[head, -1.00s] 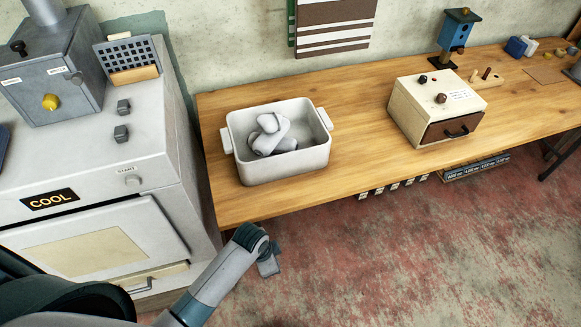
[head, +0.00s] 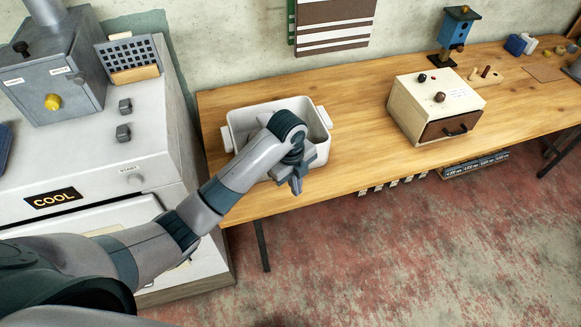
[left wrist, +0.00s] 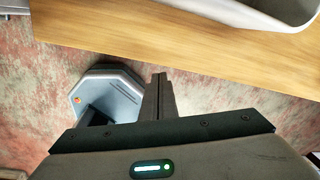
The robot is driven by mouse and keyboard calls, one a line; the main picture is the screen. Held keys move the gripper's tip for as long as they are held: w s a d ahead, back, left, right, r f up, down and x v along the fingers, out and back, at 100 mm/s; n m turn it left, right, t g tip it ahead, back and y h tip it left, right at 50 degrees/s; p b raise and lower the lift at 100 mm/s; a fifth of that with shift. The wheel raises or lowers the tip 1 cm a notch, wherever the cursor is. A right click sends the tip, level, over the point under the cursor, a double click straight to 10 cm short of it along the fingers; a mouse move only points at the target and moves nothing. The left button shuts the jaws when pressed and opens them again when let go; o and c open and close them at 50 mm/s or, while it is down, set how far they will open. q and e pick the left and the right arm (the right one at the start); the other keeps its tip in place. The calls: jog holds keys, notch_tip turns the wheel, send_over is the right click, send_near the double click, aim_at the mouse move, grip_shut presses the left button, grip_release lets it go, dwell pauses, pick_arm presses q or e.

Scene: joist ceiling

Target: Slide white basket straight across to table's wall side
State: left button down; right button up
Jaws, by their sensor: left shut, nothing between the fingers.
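The white basket (head: 240,122) stands upright on the left part of the wooden table (head: 350,110), with bare wood between it and the wall. My left arm now covers much of it in the head view, so its contents are mostly hidden. My left gripper (head: 297,185) is at the basket's front side, near the table's front edge, with its fingers shut and empty. In the left wrist view the shut fingers (left wrist: 158,95) point toward the table edge, and the basket (left wrist: 262,14) shows at the upper right, apart from them. My right gripper is not in view.
A cream drawer box (head: 410,105) stands to the right of the basket, with clear wood between. A birdhouse (head: 457,28) stands further back. A white machine (head: 90,150) with a COOL sign borders the table's left end. The wall (head: 230,45) runs behind.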

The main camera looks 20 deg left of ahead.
pick_arm(q)
jog(key=w+a+r+m+y, duration=0.1)
jog(key=w+a+r+m, duration=0.1)
jog(key=w+r+m, duration=0.2)
notch_tip(320, 180, up, 2)
jog(key=shift+w+r+g, duration=0.1)
jog(key=shift+w+g, duration=0.2)
jog(key=shift+w, duration=0.4)
notch_tip(320, 180, down, 10)
jog(key=p, duration=0.3)
jog(key=shift+w+a+p, duration=0.55)
jog(key=shift+w+a, duration=0.05)
jog(key=shift+w, duration=0.25)
jog(key=shift+w+a, duration=0.55)
jog(key=shift+w, duration=0.25)
jog(key=shift+w, duration=0.1)
